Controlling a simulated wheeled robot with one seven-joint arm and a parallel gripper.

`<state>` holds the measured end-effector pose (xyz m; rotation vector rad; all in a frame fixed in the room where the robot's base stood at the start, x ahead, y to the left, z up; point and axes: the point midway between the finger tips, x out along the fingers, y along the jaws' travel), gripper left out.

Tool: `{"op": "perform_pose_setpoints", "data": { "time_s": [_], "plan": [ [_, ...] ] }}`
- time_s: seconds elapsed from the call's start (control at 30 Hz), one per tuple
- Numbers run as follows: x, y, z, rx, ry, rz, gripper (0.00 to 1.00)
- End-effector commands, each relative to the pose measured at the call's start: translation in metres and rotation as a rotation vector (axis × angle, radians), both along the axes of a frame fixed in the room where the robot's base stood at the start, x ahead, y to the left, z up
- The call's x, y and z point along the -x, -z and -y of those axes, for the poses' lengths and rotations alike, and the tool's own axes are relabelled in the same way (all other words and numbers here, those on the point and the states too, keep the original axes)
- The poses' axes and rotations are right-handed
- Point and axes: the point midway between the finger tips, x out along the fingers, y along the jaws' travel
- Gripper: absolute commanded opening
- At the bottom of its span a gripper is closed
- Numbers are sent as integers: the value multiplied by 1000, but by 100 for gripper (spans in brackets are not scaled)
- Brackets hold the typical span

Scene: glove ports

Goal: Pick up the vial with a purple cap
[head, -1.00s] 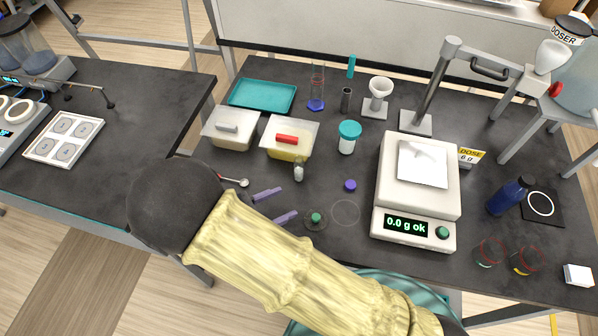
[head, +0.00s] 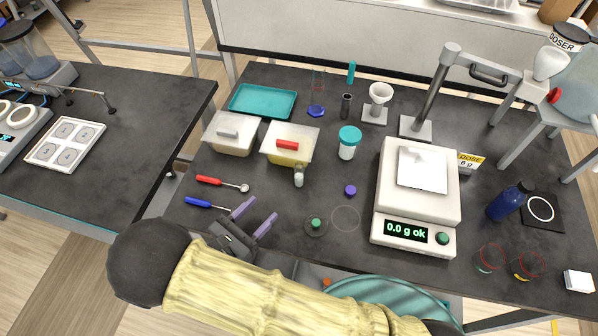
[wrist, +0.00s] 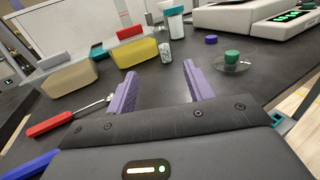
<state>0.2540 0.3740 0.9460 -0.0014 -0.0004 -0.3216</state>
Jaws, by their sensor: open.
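A small purple cap (head: 350,190) sits low on the dark bench, left of the balance; it also shows in the wrist view (wrist: 211,39). I see no vial body under it. A small clear vial (head: 298,178) with a pale top stands in front of the yellow-filled tub; in the wrist view (wrist: 165,52) it holds speckled contents. My gripper (head: 254,216) is open and empty, with purple fingers. It is left of and nearer than both the vial and the purple cap. In the wrist view the vial stands beyond the gap between the fingertips (wrist: 160,72).
A red-handled spoon (head: 209,181) and a blue-handled tool (head: 200,202) lie left of my gripper. A green-knobbed dish (head: 315,224) is to its right. Two lidded tubs (head: 232,137) (head: 304,154) and a teal-lidded jar (head: 349,148) stand behind. The balance (head: 388,205) blocks the right.

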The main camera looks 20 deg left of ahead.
Motion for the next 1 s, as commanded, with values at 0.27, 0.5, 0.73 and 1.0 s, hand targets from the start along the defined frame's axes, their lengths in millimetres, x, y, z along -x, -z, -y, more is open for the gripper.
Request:
{"op": "perform_pose_setpoints", "data": {
  "time_s": [0.27,0.5,0.73,1.0],
  "plan": [
    [-47,-3,17,1,2,1,52],
    [-70,-1,23,-1,-3,-1,52],
    [-70,0,23,-1,-3,-1,52],
    [-88,-5,34,1,1,0,52]
  ]
}}
